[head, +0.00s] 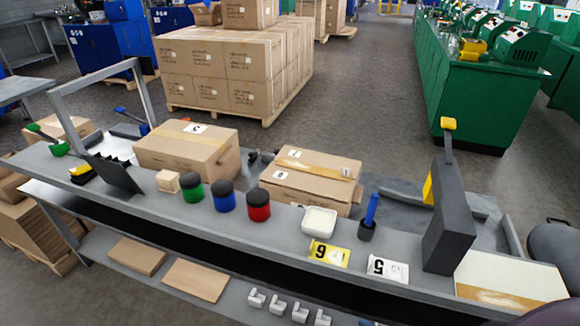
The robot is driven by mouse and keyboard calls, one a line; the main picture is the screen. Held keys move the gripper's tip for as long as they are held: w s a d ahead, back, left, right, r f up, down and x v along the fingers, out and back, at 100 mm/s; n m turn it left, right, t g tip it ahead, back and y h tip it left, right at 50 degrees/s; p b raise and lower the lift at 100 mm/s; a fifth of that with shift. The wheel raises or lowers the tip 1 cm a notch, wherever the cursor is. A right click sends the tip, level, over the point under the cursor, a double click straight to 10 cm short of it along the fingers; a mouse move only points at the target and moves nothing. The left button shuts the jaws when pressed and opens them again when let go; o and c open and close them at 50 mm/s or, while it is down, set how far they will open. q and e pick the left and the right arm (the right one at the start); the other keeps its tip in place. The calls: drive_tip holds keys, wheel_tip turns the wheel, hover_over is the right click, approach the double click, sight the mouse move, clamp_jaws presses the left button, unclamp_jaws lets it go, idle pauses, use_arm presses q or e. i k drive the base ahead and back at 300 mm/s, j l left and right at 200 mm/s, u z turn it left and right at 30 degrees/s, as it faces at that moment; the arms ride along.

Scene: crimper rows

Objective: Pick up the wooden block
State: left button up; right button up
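A small light-tan wooden block (168,181) sits on the grey workbench (285,217), left of the middle in the head view. It is just left of a green jar with a black lid (191,188) and in front of a closed cardboard box (188,148). Its top and front are uncovered. Neither of my grippers shows in the head view.
A blue jar (223,196) and a red jar (258,206) continue the row rightward. A dark angled plate (115,175) stands left of the block. A white dish (319,222), yellow card (328,254) and tall dark panel (449,220) are further right.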

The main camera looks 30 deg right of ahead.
sight(168, 181)
drive_tip(key=z, duration=0.3)
drive_tip(key=i+j+z, duration=0.2)
drive_tip(key=z, duration=0.3)
drive_tip(key=i+j+z, duration=0.1)
drive_tip(key=j+z, duration=0.2)
drive_tip(key=z, duration=0.2)
drive_tip(key=i+j+z, duration=0.15)
drive_tip(key=j, duration=0.25)
drive_tip(key=j+z, duration=0.15)
drive_tip(key=j, duration=0.25)
